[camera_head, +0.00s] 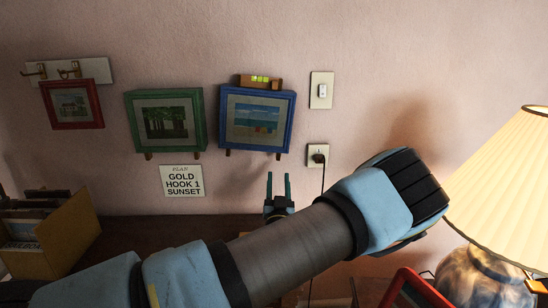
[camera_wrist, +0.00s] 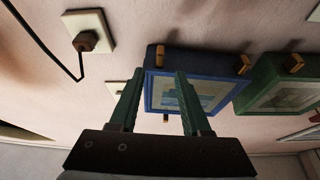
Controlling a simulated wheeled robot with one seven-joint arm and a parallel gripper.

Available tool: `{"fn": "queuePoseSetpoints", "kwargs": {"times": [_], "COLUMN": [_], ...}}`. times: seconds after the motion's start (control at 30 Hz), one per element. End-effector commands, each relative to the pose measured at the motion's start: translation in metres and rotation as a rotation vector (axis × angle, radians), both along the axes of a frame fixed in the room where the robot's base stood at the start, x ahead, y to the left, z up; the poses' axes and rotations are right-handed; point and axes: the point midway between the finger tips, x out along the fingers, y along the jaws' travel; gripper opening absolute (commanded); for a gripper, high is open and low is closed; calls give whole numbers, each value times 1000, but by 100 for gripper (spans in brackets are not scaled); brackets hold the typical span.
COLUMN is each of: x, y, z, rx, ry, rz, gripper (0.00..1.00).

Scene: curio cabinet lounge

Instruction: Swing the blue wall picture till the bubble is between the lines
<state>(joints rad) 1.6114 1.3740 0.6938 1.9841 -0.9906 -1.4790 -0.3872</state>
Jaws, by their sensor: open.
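The blue wall picture (camera_head: 291,123) hangs on the pink wall, its top edge slightly lower at the right. A small wooden level (camera_head: 273,83) with a yellow-green vial (camera_head: 260,79) sits on its top edge. The bubble and lines are too small to read. My gripper (camera_head: 279,178) is open and empty, fingers upward, just below the picture's lower right corner. In the wrist view the blue picture (camera_wrist: 213,62) appears beyond and between the open fingers of my gripper (camera_wrist: 158,82). I see no contact with the frame.
A green picture (camera_head: 198,120) hangs close at the left, and a red picture (camera_head: 98,105) farther left. A plugged outlet (camera_head: 318,149) and a switch (camera_head: 322,90) are at the right. A plan card (camera_head: 181,181) is below. A lamp (camera_head: 510,165) stands far right.

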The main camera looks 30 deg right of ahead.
Motion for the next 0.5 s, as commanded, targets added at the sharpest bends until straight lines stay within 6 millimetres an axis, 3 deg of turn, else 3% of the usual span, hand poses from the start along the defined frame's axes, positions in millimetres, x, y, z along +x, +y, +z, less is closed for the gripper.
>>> {"fn": "queuePoseSetpoints", "kwargs": {"times": [0.3,0.5], "x": [49,68], "y": [-25,-34], "z": [26,33], "rx": [1,2], "ry": [1,3], "rz": [2,3], "gripper": [48,48]}}
